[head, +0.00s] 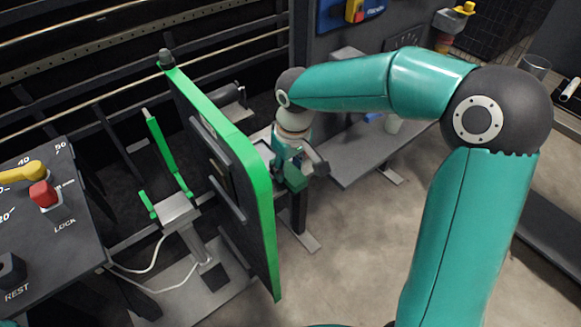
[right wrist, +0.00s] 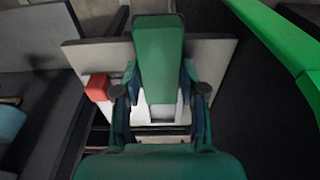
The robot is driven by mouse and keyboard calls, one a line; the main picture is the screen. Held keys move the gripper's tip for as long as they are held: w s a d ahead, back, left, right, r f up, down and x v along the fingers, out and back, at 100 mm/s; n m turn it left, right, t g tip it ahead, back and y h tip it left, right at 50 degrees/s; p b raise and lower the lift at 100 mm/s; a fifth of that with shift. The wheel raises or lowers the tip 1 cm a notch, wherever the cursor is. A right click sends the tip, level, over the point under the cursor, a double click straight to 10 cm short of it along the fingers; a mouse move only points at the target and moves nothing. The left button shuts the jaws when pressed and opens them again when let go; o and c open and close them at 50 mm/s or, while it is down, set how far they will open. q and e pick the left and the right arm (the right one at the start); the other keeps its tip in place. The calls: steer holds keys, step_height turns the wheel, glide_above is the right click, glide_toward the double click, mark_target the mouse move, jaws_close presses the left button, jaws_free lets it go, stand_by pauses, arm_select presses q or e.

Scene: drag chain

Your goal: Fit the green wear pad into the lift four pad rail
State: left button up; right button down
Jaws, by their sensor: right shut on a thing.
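My right gripper (head: 287,165) is beside the far side of a tall green-edged panel. It is shut on the green wear pad (head: 293,178). In the right wrist view the pad (right wrist: 158,55) is a long green block standing out between the two fingers of the gripper (right wrist: 160,92). Beyond it is a light grey plate (right wrist: 215,58) with a pale block under the pad's near end. I cannot tell which part is the lift four pad rail, nor whether the pad touches it. My left gripper is not in view.
The green-edged panel (head: 258,165) stands close left of the right gripper. A red block (right wrist: 97,87) sits left of the pad in the wrist view. A grey bench (head: 365,160) is to the right. A control console (head: 35,230) is at the left; open floor lies front right.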

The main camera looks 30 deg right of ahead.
mark_target(266, 156)
steer(key=shift+w, duration=0.2)
steer(key=shift+w+a, duration=0.1)
steer(key=shift+w, duration=0.25)
steer(key=shift+w+a+p, duration=0.15)
steer(key=shift+w+p, duration=1)
steer(key=shift+w, duration=0.7)
steer(key=shift+w+a+p, duration=0.1)
steer(key=shift+w+p, duration=1)
steer(key=shift+w, duration=0.75)
steer(key=c, duration=0.6)
jaws_free()
steer(key=shift+r, duration=0.1)
steer(key=r, duration=0.4)
steer(key=s+r, duration=0.1)
steer(key=r, duration=0.6)
steer(key=shift+s+r, duration=0.15)
steer(key=shift+r, duration=0.15)
